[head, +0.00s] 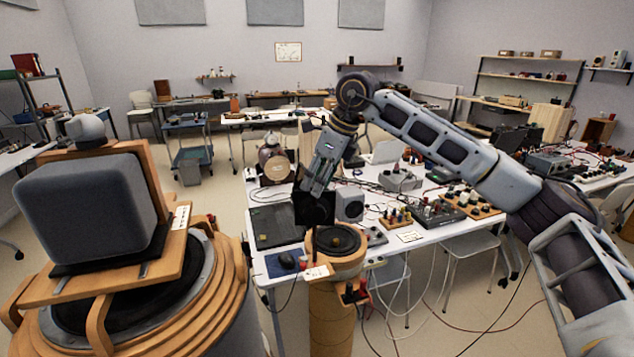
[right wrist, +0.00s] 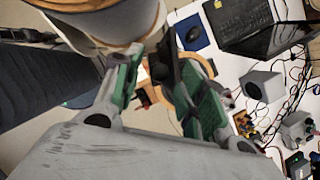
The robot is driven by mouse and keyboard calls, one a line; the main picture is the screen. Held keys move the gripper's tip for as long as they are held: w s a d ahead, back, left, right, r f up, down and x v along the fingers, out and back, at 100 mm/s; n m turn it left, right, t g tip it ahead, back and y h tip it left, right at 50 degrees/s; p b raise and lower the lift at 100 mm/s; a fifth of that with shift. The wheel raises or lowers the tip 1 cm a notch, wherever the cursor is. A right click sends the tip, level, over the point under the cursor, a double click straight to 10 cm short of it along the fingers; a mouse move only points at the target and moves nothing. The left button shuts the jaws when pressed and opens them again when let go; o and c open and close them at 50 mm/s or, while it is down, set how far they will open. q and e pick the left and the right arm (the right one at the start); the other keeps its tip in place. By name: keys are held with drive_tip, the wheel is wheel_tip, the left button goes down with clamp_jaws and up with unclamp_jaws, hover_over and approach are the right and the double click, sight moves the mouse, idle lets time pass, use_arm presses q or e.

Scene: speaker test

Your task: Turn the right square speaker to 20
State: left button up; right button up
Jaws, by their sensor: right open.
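A large grey cube-shaped speaker (head: 90,208) stands on a round wooden stand at the left of the head view. A smaller grey square speaker (head: 350,204) with a dark round cone stands on the white table, right of the laptop; it also shows in the right wrist view (right wrist: 263,86). My right gripper (head: 314,190) points down beside the small speaker, in front of the laptop in the picture. Its green-padded fingers (right wrist: 155,62) are apart, and I see nothing clearly held. No number markings are readable on the speakers. My left gripper is out of view.
A laptop (head: 275,228) and a mouse (head: 287,261) lie on the white table (head: 345,185). A wooden column with a black round top (head: 336,239) stands at the table's front. Cables and several boxes with knobs (head: 437,212) crowd the right side.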

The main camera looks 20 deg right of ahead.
drive_tip(key=v, duration=1.1)
drive_tip(key=shift+s, duration=0.15)
idle(0.4)
